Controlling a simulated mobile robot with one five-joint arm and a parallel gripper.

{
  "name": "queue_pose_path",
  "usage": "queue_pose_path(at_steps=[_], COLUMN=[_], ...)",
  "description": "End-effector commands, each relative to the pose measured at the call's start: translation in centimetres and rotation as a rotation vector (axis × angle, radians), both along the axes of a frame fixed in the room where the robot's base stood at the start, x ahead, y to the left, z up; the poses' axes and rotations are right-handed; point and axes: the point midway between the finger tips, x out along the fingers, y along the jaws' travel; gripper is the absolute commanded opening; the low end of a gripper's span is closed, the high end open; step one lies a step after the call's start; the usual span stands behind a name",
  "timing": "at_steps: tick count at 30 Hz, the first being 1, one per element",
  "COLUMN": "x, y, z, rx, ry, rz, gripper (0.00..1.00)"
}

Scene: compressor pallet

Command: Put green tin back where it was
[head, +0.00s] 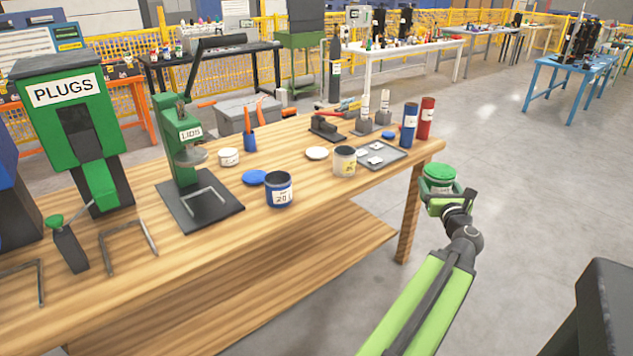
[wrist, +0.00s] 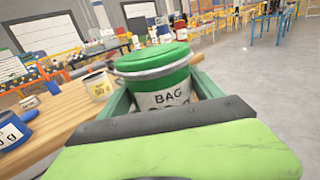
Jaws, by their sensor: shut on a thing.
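The green tin (head: 439,174) has a green lid and is held upright in my gripper (head: 440,192), off the right end of the wooden workbench (head: 330,210). In the wrist view the green tin (wrist: 160,80) fills the middle, with a white label reading "BAG". My gripper (wrist: 165,95) is shut on it, with one green finger on each side. The lower part of the tin is hidden behind the gripper.
The green lids press (head: 180,140) stands left.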

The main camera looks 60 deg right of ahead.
Motion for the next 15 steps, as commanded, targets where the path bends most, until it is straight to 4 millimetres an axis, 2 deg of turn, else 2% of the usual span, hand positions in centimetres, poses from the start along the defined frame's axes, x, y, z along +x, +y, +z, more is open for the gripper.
queue_pose_path(at_steps=[1,8,12,15], x=[2.0,11.7,17.8,21.5], y=[0.2,2.0,3.9,5.3], z=[0.7,2.5,3.6,4.2], rx=[0.0,0.0,0.0,0.0], ry=[0.0,0.0,0.0,0.0], rz=[0.03,0.18,0.276,0.336], gripper=[0.26,0.26,0.26,0.26])
